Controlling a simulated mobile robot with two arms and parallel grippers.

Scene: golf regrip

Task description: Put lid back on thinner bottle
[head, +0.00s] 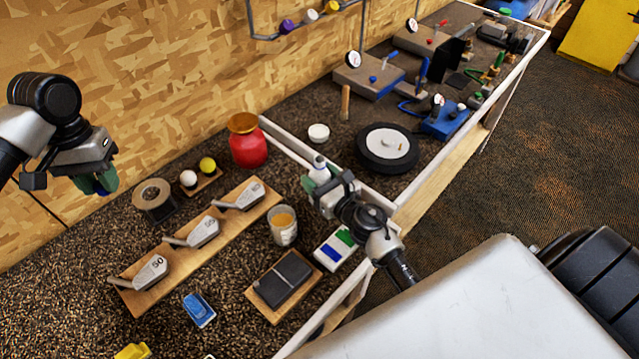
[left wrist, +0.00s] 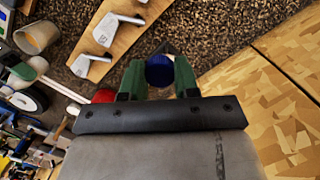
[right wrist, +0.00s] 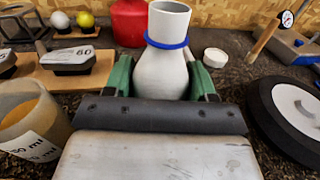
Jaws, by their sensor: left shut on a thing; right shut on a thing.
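The thinner bottle (head: 320,172) is white and stands upright between the fingers of my right gripper (head: 322,186). In the right wrist view the bottle (right wrist: 162,72) has an uncapped neck with a blue ring around it, and green fingers hold both sides of its body. My left gripper (head: 100,184) is raised at the far left, well apart from the bottle. In the left wrist view it is shut on a round dark blue lid (left wrist: 159,71) between its green fingertips. In the head view the lid is mostly hidden by the fingers.
A red container (head: 248,148), a wooden board with several club heads (head: 205,232) and a measuring cup (head: 283,228) lie between the grippers. The wooden wall (head: 130,50) is behind the left gripper.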

